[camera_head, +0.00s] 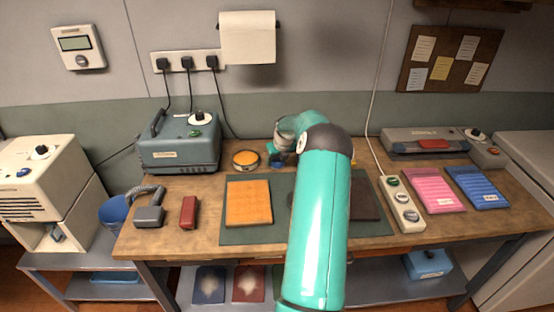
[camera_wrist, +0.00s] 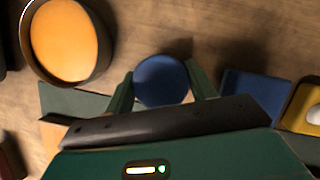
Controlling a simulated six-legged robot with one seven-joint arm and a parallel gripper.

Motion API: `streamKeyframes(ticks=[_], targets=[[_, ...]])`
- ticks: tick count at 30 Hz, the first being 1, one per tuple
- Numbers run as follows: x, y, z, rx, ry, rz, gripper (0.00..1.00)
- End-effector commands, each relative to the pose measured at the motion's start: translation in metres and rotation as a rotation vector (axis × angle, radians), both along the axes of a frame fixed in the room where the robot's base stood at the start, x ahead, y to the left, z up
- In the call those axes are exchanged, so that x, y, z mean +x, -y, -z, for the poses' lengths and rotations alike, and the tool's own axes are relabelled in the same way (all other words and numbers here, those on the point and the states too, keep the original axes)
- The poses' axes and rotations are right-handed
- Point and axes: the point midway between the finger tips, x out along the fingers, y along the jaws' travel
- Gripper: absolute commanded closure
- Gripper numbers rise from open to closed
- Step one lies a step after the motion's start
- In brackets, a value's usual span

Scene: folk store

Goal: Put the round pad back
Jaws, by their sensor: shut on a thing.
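My gripper (camera_wrist: 160,84) is shut on a round blue piece (camera_wrist: 160,79), with one finger on each side of it. I cannot tell whether the piece touches the table. In the head view my gripper (camera_head: 277,160) is near the back of the table, mostly hidden by my arm. A round dark dish (camera_wrist: 103,64) with a round orange pad (camera_wrist: 64,40) in it stands left of my gripper, apart from it. The dish also shows in the head view (camera_head: 246,167), with the orange pad (camera_head: 246,157) inside.
A green mat (camera_head: 235,236) bears a square orange pad (camera_head: 248,203) and a dark slab (camera_head: 365,200), partly behind my arm. A blue-grey machine (camera_head: 180,150) stands left of the dish. A blue block (camera_wrist: 252,92) and a yellow thing (camera_wrist: 300,105) lie right of my gripper.

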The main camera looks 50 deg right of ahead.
Motion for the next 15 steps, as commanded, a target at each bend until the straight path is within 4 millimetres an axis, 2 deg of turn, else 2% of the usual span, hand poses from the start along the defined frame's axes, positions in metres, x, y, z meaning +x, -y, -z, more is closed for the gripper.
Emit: streamKeyframes(ticks=[5, 6, 9, 15], targets=[[0.0004, -0.0007, 0.0026, 0.001, 0.0, 0.0, 0.7], [0.0004, -0.0008, 0.0032, 0.002, 0.0, 0.001, 0.43], [0.0003, -0.0006, 0.0029, 0.001, 0.0, 0.0, 0.23], [0.0002, -0.0005, 0.0027, 0.001, 0.0, 0.0, 0.23]])
